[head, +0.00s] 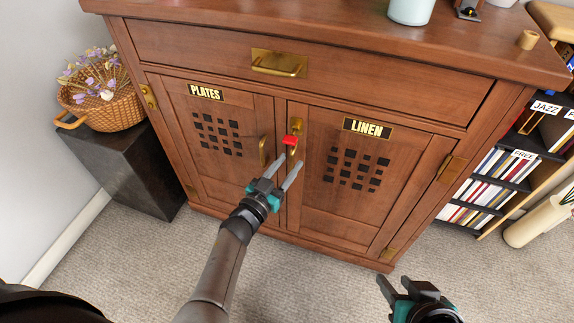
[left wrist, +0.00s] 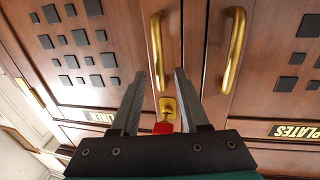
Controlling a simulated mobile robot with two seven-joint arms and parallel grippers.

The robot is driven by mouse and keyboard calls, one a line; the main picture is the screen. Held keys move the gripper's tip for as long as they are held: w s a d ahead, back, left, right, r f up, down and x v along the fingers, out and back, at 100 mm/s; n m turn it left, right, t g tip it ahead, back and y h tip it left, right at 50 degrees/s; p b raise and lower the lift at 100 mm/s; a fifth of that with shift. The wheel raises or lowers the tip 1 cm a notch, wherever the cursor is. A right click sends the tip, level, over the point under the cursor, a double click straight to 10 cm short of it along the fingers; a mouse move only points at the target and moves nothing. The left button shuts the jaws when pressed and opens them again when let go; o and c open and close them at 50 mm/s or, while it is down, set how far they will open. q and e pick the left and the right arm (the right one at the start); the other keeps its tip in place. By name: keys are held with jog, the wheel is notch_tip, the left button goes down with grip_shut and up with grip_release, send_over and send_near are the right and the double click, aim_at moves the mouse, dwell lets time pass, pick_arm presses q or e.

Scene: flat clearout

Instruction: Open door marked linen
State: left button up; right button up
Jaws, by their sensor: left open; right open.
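The brown cabinet has a right door (head: 338,210) with a black and gold LINEN plate (head: 367,129). A gold lock plate with a red-headed key (head: 290,140) sits near this door's inner edge, and the key also shows in the left wrist view (left wrist: 163,128). The linen door's gold handle (left wrist: 158,52) appears between my left fingers in the left wrist view. My left gripper (head: 290,161) is open and empty in front of the inner door edges; contact with the handle cannot be told. My right gripper (head: 395,281) is open and empty, low at the right. Both doors are shut.
The left door has a PLATES plate (head: 206,92) and its own gold handle (head: 263,151). A drawer (head: 200,46) is shut above. A wicker basket (head: 110,108) stands on a dark box (head: 130,165) at left. A bookshelf (head: 510,185) stands at right. Carpet in front is clear.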

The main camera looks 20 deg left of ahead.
pick_arm(q)
grip_shut()
dwell(1.3)
